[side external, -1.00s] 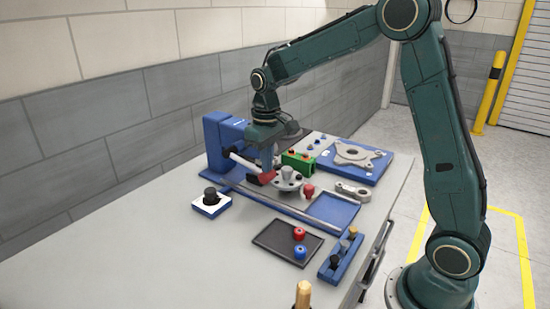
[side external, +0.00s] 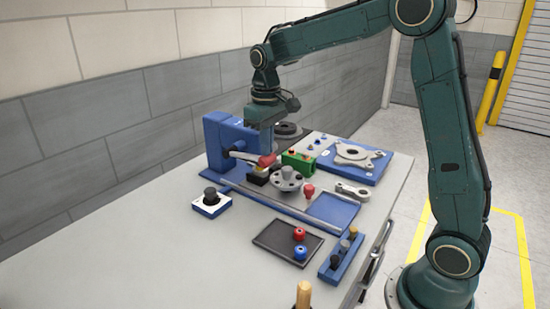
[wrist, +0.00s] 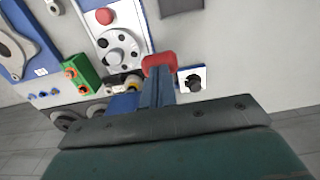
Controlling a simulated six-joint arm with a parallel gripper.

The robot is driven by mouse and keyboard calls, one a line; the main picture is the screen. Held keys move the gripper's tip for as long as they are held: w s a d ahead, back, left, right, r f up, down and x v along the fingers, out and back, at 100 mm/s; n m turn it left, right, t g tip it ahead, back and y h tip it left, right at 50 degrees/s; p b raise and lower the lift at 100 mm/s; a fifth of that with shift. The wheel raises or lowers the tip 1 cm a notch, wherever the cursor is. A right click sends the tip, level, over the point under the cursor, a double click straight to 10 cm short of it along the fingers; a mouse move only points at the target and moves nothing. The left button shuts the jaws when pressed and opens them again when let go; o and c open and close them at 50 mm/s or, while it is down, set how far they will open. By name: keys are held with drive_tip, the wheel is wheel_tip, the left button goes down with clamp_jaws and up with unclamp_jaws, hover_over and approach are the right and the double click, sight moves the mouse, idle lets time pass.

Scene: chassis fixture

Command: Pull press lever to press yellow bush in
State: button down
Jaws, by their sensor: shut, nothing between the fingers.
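The blue press (side external: 215,140) stands at the left of the bench, with a silver lever (side external: 240,156) ending in a red knob (side external: 267,160). The knob also shows in the wrist view (wrist: 158,62). My gripper (side external: 266,150) points down right at the knob, shut and empty; in the wrist view its fingertips (wrist: 156,78) meet the knob's edge. I cannot tell whether they touch. The yellow bush (wrist: 134,82) shows partly beside the fingers, by a black block (side external: 257,178) under the knob. How deep it sits is hidden.
A grey round flange (side external: 286,179) and a red peg (side external: 309,191) are right of the lever. A green block (side external: 298,160) stands behind. A black-knobbed white box (side external: 211,202) and a dark tray (side external: 286,241) are in front.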

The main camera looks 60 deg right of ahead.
drive_tip(key=shift+r, duration=0.1)
wheel_tip(320, 180, up, 8)
drive_tip(key=w, duration=0.1)
drive_tip(key=shift+w, duration=0.2)
idle(0.6)
drive_tip(key=shift+s, duration=0.1)
drive_tip(key=s+a+r+t, duration=0.1)
drive_tip(key=s+a, duration=0.1)
drive_tip(key=s, duration=0.5)
drive_tip(key=s+a+r+t, duration=0.2)
drive_tip(key=s, duration=0.4)
drive_tip(key=s+a+f+t, duration=0.1)
drive_tip(key=s+f, duration=0.2)
drive_tip(key=s, duration=0.3)
drive_tip(key=s+a+f+t, duration=0.1)
drive_tip(key=s+f, duration=0.2)
drive_tip(key=s, duration=0.4)
drive_tip(key=shift+s+a+f+t, duration=0.15)
drive_tip(key=shift+s+f+t, duration=0.1)
drive_tip(key=shift+f+t, duration=0.05)
